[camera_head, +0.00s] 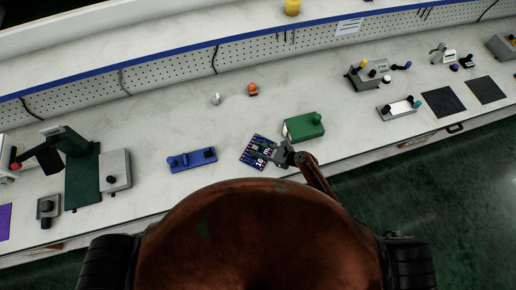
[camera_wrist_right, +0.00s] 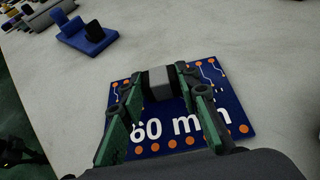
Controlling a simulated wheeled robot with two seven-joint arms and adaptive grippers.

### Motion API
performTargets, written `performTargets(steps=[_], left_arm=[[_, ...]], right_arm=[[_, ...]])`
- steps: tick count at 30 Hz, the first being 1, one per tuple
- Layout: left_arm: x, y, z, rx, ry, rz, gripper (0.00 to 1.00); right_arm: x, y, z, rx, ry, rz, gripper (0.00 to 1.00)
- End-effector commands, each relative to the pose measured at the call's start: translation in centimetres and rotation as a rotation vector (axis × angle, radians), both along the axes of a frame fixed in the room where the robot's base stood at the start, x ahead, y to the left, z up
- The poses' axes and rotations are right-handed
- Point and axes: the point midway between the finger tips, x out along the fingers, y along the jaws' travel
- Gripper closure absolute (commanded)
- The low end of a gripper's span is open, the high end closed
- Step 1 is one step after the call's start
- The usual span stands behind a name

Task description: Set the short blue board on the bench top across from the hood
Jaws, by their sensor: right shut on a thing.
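The blue board (camera_head: 259,151) has orange dots and white lettering, and is over the light bench top (camera_head: 230,118) near its middle. My right gripper (camera_head: 283,155) is at the board's right side. Its green-padded fingers (camera_wrist_right: 160,92) are shut on the grey block standing on the board. I cannot tell whether the board touches the bench. My left gripper is not in view. I cannot clearly identify the hood.
A green box (camera_head: 304,127) stands close right of the board; a blue fixture (camera_head: 192,160) lies left. A white piece (camera_head: 216,99) and an orange piece (camera_head: 253,90) stand behind. Farther left are a grey box (camera_head: 116,170) and a dark green stand (camera_head: 82,180). Bare bench lies between.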

Motion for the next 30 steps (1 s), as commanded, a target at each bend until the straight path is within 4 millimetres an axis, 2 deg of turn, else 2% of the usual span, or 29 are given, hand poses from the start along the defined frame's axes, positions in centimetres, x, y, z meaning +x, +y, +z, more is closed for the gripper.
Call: performTargets(steps=[3,4,12,25,30], left_arm=[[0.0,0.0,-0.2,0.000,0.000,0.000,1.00],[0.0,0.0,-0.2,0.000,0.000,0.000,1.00],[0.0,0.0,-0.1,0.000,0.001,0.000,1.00],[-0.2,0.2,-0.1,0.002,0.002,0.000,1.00],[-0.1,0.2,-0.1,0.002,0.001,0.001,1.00]], right_arm=[[0.0,0.0,-0.2,0.001,0.000,0.000,1.00],[0.0,0.0,-0.2,0.001,0.000,0.000,0.70],[0.0,0.0,-0.1,0.000,0.000,0.000,0.51],[0.0,-0.1,-0.2,0.000,0.000,0.000,0.50],[-0.6,-1.3,0.2,-0.002,0.001,-0.001,0.50]])
